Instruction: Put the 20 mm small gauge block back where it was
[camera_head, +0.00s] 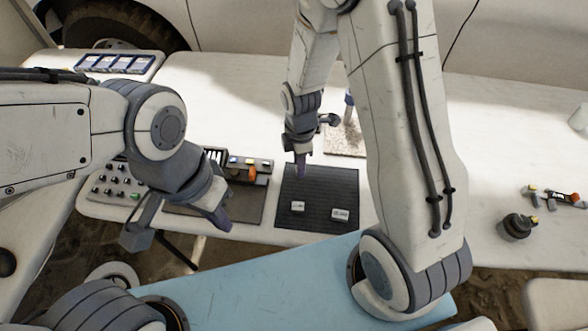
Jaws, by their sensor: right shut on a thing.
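A black ribbed mat (318,188) lies on the white table. Two small pale blocks with dark markings lie on it, one left (297,206) and one right (340,213); the markings are too small to read, so I cannot tell whether either is the 20 mm gauge block. My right gripper (302,165) points down over the far left part of the mat. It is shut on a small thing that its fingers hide. My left gripper (222,220) hangs near the table's front edge, left of the mat; its finger gap is not clear.
A dark tray (250,206) with an orange item (252,174) stands left of the mat. A panel with several knobs (115,182) is further left. A speckled plate (345,138) is behind the mat. A dark round object (517,227) stands at right.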

